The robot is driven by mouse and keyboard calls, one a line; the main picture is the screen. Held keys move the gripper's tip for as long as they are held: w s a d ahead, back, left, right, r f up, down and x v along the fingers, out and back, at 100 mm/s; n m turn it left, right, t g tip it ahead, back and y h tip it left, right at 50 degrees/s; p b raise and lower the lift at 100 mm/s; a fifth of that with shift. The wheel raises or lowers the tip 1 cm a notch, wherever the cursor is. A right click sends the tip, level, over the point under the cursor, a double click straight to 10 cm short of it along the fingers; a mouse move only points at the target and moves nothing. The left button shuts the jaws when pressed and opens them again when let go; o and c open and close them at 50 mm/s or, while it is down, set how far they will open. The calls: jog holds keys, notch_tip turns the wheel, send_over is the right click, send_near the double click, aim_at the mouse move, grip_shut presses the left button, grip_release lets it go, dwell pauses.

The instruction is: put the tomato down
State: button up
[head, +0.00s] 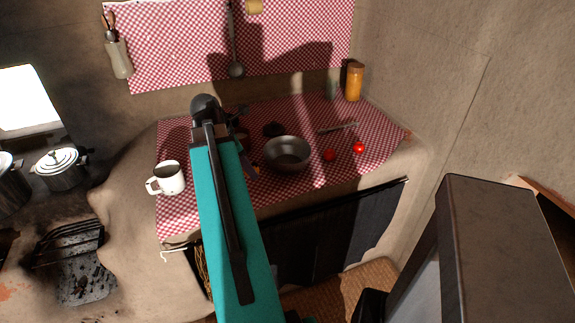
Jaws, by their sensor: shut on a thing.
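Two small red tomatoes show in the head view on the red-and-white checked cloth. One tomato (330,155) is just right of a grey metal bowl (287,154). The other tomato (359,148) is a little farther right. Both look to be resting on the cloth, apart from each other. My teal arm rises from the bottom across the left part of the counter.
A white mug (167,179) stands at the cloth's left end. An amber jar (354,82) stands at the back right corner. Dark items partly hidden by my arm lie left of the bowl. The checked cloth (375,165) is bare around its front right. Pots (62,168) stand at the left.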

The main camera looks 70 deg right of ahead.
jog(key=s+d, duration=0.3)
jog(key=s, duration=1)
jog(key=shift+d+f+b, duration=0.15)
jog(key=shift+d+b, duration=0.15)
jog(key=shift+b, duration=0.05)
jog(key=shift+d+p, duration=0.2)
jog(key=shift+p, duration=0.65)
jog(key=w+d+f+p, duration=0.1)
jog(key=w+d+p, duration=0.6)
jog(key=d, duration=0.5)
jog(key=w, duration=0.2)
jog(key=shift+w+f, duration=0.3)
jog(key=shift+p, duration=0.3)
jog(key=shift+f+p, duration=0.65)
jog(key=shift+f, duration=1.1)
